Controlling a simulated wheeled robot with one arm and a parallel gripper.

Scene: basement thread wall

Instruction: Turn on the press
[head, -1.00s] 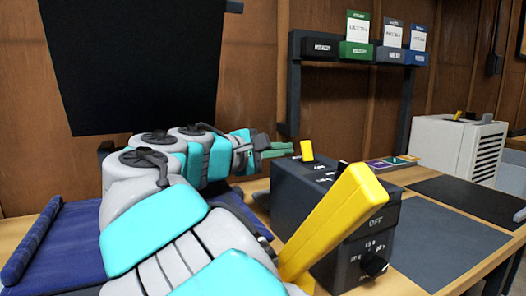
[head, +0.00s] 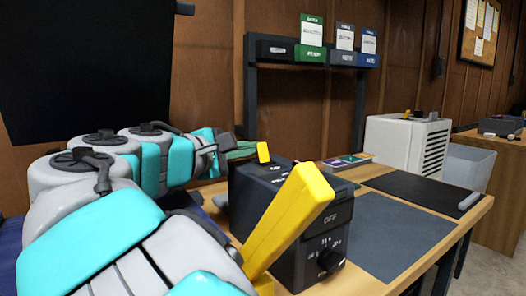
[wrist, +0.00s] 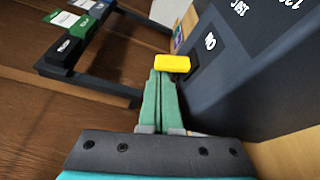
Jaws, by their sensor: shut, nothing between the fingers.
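The press (head: 298,255) is a dark box on the wooden table, with a big yellow lever (head: 290,220) slanting across its front, an OFF label and a dark dial (head: 330,258). A small yellow switch (head: 263,152) stands at its far top edge. In the wrist view this switch (wrist: 173,63) sits by an ON label on the dark face of the press (wrist: 235,80). My gripper (head: 250,148) has green fingers, shut and empty. In the wrist view the fingertips (wrist: 161,72) are right at the switch's near left side; I cannot tell whether they touch.
A rack (head: 252,90) with coloured boxes and cards stands behind the table. A dark mat (head: 385,235) lies clear right of the press, with a black pad (head: 420,187) beyond. A white vented box (head: 400,145) stands farther right.

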